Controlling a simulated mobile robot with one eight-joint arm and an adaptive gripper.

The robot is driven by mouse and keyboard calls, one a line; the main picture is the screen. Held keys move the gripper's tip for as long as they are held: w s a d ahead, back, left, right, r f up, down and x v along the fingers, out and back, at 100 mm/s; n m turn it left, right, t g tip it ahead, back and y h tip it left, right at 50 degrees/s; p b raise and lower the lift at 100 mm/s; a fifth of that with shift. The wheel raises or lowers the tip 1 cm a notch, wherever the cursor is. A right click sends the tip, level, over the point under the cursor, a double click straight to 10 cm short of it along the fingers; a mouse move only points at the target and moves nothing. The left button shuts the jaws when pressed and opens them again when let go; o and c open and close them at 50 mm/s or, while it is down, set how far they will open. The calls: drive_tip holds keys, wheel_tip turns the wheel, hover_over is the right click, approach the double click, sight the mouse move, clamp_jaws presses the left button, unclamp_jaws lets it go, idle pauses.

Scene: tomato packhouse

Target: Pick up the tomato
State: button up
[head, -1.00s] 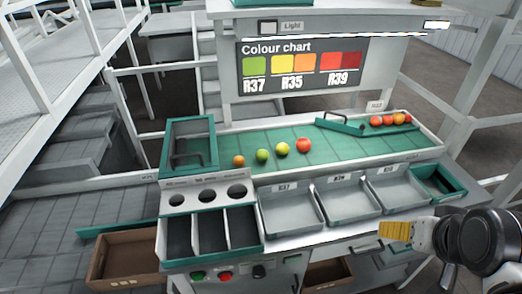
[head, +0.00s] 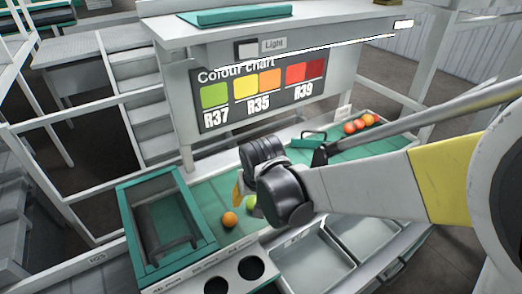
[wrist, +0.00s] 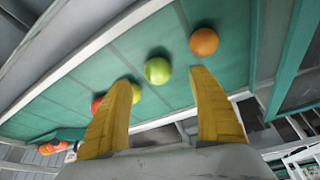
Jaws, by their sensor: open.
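Tomatoes lie in a row on the green sorting surface (head: 205,196). An orange tomato (head: 230,219) is nearest the left end, beside a green tomato (head: 252,203) partly hidden by my arm. In the wrist view the orange tomato (wrist: 204,42) sits just beyond my right finger's tip, and the green tomato (wrist: 157,70) shows between and beyond the fingertips. A yellow tomato (wrist: 136,92) and a red tomato (wrist: 97,103) are partly behind the left finger. My gripper (wrist: 161,80) is open and empty, with yellow fingers; in the head view my gripper (head: 239,188) is mostly hidden by its wrist.
Several red-orange tomatoes (head: 362,122) lie at the far right end. A green-rimmed box (head: 124,217) with a dark handle stands at the left. Grey trays (head: 302,270) and a panel with round holes (head: 216,285) line the front. The colour chart (head: 262,92) stands behind.

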sight(255, 202)
drive_tip(key=b+x, duration=0.1)
drive_tip(key=x, duration=0.2)
drive_tip(key=b+x, duration=0.2)
drive_tip(key=x, duration=0.1)
drive_tip(key=shift+w+d+f, duration=0.2)
drive_tip(key=shift+w+f, duration=0.05)
drive_tip(key=shift+f, duration=0.05)
drive_tip(key=shift+r, duration=0.1)
drive_tip(key=c, duration=0.9)
